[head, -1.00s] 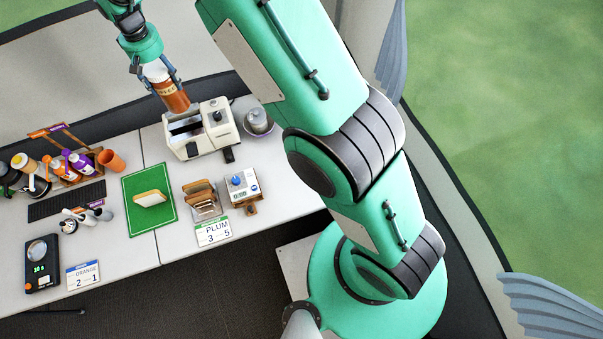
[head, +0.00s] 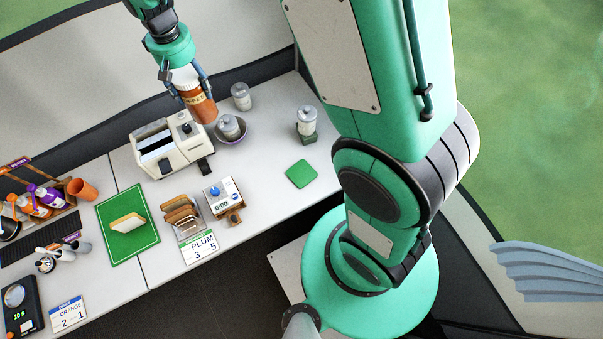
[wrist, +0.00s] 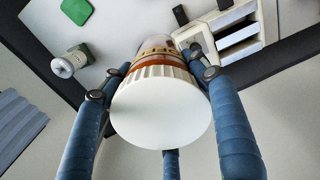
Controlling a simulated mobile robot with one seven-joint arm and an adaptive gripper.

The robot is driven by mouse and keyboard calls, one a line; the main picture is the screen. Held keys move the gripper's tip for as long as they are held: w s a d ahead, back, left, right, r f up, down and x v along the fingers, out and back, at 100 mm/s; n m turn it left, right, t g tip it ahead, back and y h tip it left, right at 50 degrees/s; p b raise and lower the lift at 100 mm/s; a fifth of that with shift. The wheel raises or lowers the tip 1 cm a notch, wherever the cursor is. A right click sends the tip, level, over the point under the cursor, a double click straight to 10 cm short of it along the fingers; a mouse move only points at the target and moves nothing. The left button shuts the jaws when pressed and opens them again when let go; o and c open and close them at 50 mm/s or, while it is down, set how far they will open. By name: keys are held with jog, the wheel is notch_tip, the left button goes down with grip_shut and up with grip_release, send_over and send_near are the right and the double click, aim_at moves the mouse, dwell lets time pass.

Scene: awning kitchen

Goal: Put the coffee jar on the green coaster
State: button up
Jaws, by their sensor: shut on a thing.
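The orange coffee jar (head: 200,107) with a white lid is held in my gripper (head: 188,82), in the air beside and above the toaster in the head view. In the wrist view the jar's white lid (wrist: 160,110) faces the camera, with the blue fingers of my gripper (wrist: 163,85) closed around it. The green coaster (head: 301,174) lies flat and empty on the right part of the counter, to the right of and nearer than the jar. It also shows at the upper left of the wrist view (wrist: 77,11).
A white toaster (head: 168,147) stands below and left of the jar. A lidded jar in a purple bowl (head: 230,128), another jar (head: 241,97) and a jar on a dark green base (head: 307,123) stand around the right side. Bare counter surrounds the coaster.

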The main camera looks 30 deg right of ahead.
jog(key=s+d+f+m+b, duration=0.2)
jog(key=s+d, duration=1.2)
jog(key=s, duration=0.4)
jog(key=s+d+f+m+b, duration=0.1)
jog(key=s+d+f, duration=0.25)
jog(key=s, duration=0.55)
jog(key=s+d+f+m+b, duration=0.1)
jog(key=s+d+f+b, duration=0.2)
jog(key=s, duration=0.6)
notch_tip(320, 180, down, 12)
jog(key=s+p, duration=0.1)
jog(key=s, duration=0.1)
jog(key=shift+s+d+r, duration=0.15)
jog(key=shift+s+r, duration=0.1)
jog(key=shift+s, duration=0.1)
jog(key=shift+w, duration=0.1)
